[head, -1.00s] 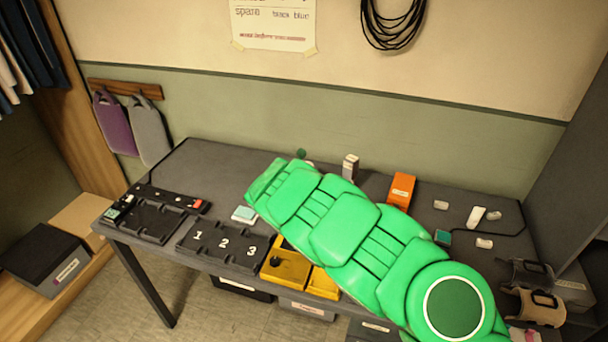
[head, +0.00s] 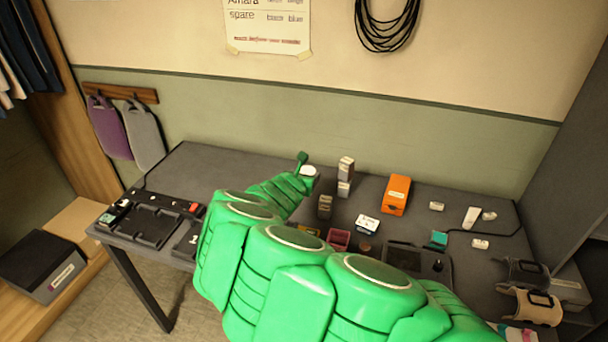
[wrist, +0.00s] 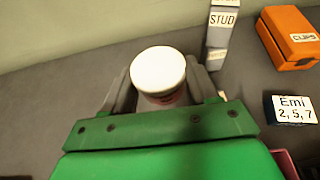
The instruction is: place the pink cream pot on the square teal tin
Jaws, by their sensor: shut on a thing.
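My gripper (wrist: 160,88) is shut on the pink cream pot (wrist: 165,99), a round pot with a white lid and a pinkish band below it. The fingers lie on either side of the pot, which looks upright. In the head view my gripper (head: 305,172) is over the back of the grey table, with the pot's white top (head: 308,170) showing. The square teal tin (head: 438,240) sits on the right part of the table, well to the right of my gripper. It does not show in the wrist view.
A box marked STUD (wrist: 221,32) stands right of the pot. An orange CLIPS box (head: 397,194), a white name card (head: 367,225) and a dark tray (head: 405,257) lie between gripper and tin. Small white items (head: 480,244) lie near the tin. My arm hides the table's front middle.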

